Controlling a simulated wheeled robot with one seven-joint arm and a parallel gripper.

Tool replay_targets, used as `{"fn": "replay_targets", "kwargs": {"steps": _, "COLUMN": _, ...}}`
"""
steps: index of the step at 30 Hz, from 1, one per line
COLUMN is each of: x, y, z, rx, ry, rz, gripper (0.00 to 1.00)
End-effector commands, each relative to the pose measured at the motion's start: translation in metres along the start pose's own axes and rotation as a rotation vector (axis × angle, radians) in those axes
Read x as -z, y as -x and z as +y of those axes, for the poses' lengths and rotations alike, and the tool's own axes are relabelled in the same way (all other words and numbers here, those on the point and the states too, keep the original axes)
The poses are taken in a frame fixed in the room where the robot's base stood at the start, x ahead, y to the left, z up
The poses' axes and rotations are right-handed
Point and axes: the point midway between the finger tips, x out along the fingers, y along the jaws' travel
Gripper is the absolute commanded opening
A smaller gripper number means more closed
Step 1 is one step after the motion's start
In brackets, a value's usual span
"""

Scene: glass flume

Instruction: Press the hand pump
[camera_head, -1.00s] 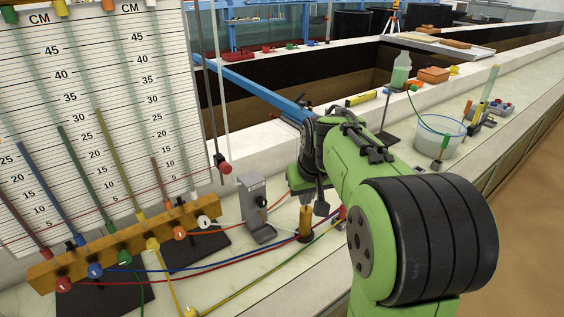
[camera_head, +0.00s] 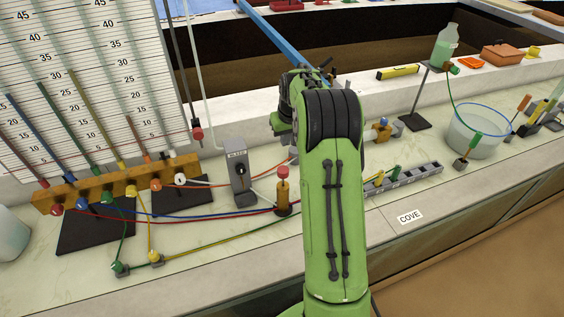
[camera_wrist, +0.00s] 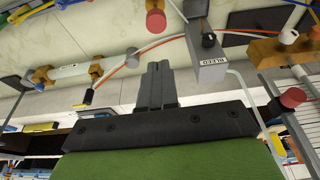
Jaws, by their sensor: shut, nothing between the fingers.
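The hand pump (camera_head: 283,196) is a small brass cylinder with a red cap, standing upright on the bench just left of my arm in the head view. Its red cap (camera_wrist: 155,21) also shows at the top of the wrist view, with only a little brass at the picture's edge. My gripper (camera_wrist: 158,66) is shut and empty, its dark fingers pointing toward the cap with a visible gap between. In the head view my arm largely hides the gripper, and it lies behind the pump, toward the wall.
A grey BLEED box (camera_head: 239,172) with a black knob stands close left of the pump. Coloured tubes run from a wooden manifold (camera_head: 120,183) across the bench. A grey slotted strip (camera_head: 405,178) and a clear bucket (camera_head: 474,132) lie to the right. The bench front is fairly clear.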

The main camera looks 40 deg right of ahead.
Motion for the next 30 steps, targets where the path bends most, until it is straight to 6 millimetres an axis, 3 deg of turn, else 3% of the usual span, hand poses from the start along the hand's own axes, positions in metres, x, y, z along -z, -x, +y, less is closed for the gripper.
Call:
{"fn": "replay_targets", "kwargs": {"steps": 5, "x": -0.001, "y": -0.005, "z": 0.000, "rx": 0.000, "ry": -0.001, "rz": -0.002, "gripper": 0.00}}
{"fn": "replay_targets", "kwargs": {"steps": 21, "x": -0.005, "y": -0.113, "z": 0.000, "rx": 0.000, "ry": -0.002, "rz": -0.005, "gripper": 0.00}}
{"fn": "replay_targets", "kwargs": {"steps": 30, "x": -0.012, "y": -0.139, "z": 0.000, "rx": -0.001, "ry": -0.001, "rz": 0.000, "gripper": 0.00}}
